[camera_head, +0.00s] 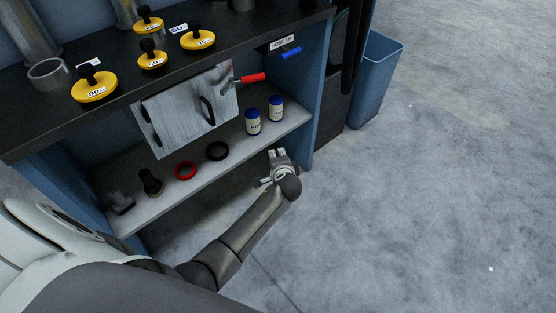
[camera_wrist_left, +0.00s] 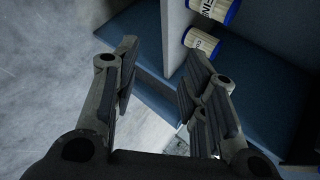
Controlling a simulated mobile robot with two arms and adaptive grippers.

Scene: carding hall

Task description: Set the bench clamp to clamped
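A red-handled lever (camera_head: 252,78) sticks out to the right from the bench's front edge, beside a grey metal panel (camera_head: 180,115). It looks like the bench clamp's handle, but the clamp's body and its jaw position are too small to make out. My left gripper (camera_head: 277,157) is below and to the right of the lever, in front of the lower shelf's right end, apart from the lever. In the left wrist view its two fingers (camera_wrist_left: 160,88) are spread with nothing between them. The lever does not show in that view. My right gripper is not in view.
Two blue-capped jars (camera_head: 253,122) stand on the lower shelf (camera_head: 150,207), near my left gripper; they also show in the wrist view (camera_wrist_left: 201,42). A blue-handled valve (camera_head: 291,53) is right of the lever. Yellow weights (camera_head: 95,87) stand on the bench top. A blue bin (camera_head: 374,82) stands right.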

